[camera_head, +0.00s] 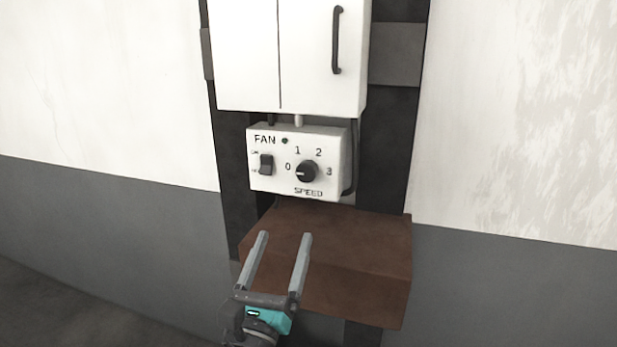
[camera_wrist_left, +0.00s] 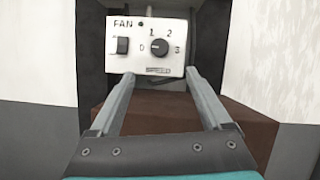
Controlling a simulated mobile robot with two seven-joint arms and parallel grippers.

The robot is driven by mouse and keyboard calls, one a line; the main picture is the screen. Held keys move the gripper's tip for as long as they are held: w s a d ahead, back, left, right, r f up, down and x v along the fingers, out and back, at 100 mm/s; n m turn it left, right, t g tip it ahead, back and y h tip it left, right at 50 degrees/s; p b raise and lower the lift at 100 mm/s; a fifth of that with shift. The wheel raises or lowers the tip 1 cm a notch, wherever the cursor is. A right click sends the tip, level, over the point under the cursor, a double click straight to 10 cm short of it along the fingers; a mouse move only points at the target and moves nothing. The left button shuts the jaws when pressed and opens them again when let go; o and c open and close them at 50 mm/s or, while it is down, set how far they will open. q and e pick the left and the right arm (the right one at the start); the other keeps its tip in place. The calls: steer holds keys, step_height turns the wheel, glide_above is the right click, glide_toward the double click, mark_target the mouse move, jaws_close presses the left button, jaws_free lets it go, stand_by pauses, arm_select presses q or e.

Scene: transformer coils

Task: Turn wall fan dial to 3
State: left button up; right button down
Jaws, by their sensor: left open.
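The white fan control box (camera_head: 270,185) is fixed on a dark panel, with a black speed dial (camera_head: 307,171) ringed by 0, 1, 2 and 3. The dial's pale pointer line lies on its left side, toward 0. A black rocker switch (camera_head: 266,164) sits left of the dial. My left gripper (camera_head: 284,236) is open and empty, below and in front of the box, fingers pointing toward it. In the left wrist view the dial (camera_wrist_left: 159,47) shows above and between the open fingers (camera_wrist_left: 160,76), apart from them. My right gripper is not in view.
A brown block-like ledge (camera_head: 350,250) juts out just below the box, beneath and beside my left fingers. A white cabinet (camera_head: 245,55) with a dark handle (camera_head: 337,40) hangs just above the box. A cable runs down the box's right side.

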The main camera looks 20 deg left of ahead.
mark_target(305, 175)
arm_select(q)
steer(key=p+x, duration=0.4)
steer(key=x, duration=1.1)
steer(key=shift+r, duration=0.1)
steer(key=shift+c, duration=0.2)
jaws_close()
